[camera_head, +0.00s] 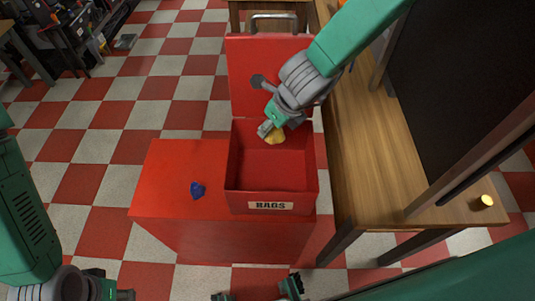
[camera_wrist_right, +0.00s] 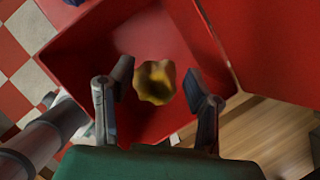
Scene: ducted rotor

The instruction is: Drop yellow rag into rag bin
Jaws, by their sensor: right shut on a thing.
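The yellow rag (camera_head: 275,137) is a small crumpled cloth at the tips of my right gripper (camera_head: 269,130). The rag and gripper are over the back part of the bin's opening. The bin (camera_wrist_right: 70,60) also fills much of the wrist view. My left gripper (camera_head: 257,290) is open at the bottom edge, partly cut off.
A blue rag (camera_head: 198,189) lies on the red cabinet top (camera_head: 165,165) left of the bin. A wooden table (camera_head: 375,150) stands close on the right, with a dark panel (camera_head: 445,90) and a small yellow cylinder (camera_head: 483,202).

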